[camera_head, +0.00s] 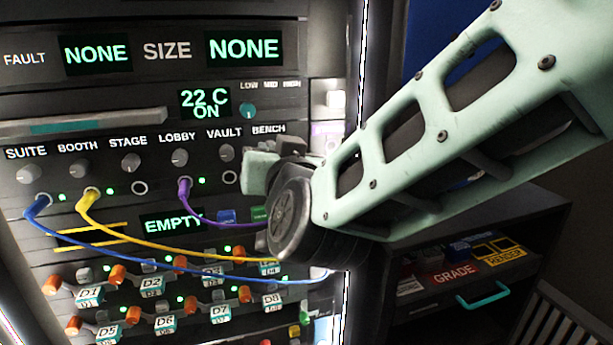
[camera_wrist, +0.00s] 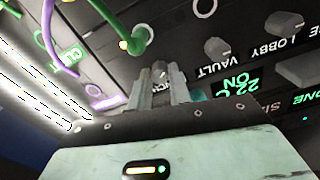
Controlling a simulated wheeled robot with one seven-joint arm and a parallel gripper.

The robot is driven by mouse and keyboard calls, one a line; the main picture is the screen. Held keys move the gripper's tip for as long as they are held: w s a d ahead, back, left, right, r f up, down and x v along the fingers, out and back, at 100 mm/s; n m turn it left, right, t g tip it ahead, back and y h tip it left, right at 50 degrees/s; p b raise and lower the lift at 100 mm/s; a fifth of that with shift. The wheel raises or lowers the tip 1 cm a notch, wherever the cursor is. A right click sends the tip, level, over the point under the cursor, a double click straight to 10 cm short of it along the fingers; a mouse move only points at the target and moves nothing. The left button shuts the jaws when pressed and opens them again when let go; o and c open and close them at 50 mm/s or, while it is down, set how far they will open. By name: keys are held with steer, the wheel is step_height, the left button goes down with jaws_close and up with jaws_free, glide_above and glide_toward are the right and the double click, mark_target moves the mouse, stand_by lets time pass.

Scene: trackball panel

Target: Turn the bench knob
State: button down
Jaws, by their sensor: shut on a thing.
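The bench knob sits under the BENCH label (camera_head: 268,128) at the right end of the knob row on the panel (camera_head: 60,118). The knob itself is hidden behind my gripper (camera_head: 262,170) in the head view. In the wrist view my gripper (camera_wrist: 160,78) has its two fingers close together at the panel, where the BENCH lettering partly shows. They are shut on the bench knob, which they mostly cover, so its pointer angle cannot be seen. The vault knob (camera_head: 227,153) is just left of my gripper; it also shows in the wrist view (camera_wrist: 215,47).
Blue (camera_head: 38,205), yellow (camera_head: 90,195) and purple (camera_head: 184,190) cables are plugged in below the knobs. A green cable (camera_wrist: 139,40) shows near my fingers in the wrist view. A display (camera_head: 205,103) reads 22 C ON. A dark cabinet (camera_head: 460,265) stands at the right.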

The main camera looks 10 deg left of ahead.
steer(key=m+b, duration=0.1)
steer(key=b, duration=0.1)
steer(key=m+b, duration=0.2)
steer(key=shift+f+m, duration=0.3)
steer(key=shift+s+r+m+b, duration=0.1)
steer(key=shift+r+m+b, duration=0.1)
steer(key=shift+m+b, duration=1.3)
steer(key=c, duration=1.3)
jaws_free()
steer(key=shift+r, duration=0.1)
steer(key=shift+d, duration=0.1)
steer(key=b+v, duration=0.1)
steer(key=v, duration=1.6)
steer(key=shift+s+b, duration=0.2)
steer(key=shift+b, duration=0.15)
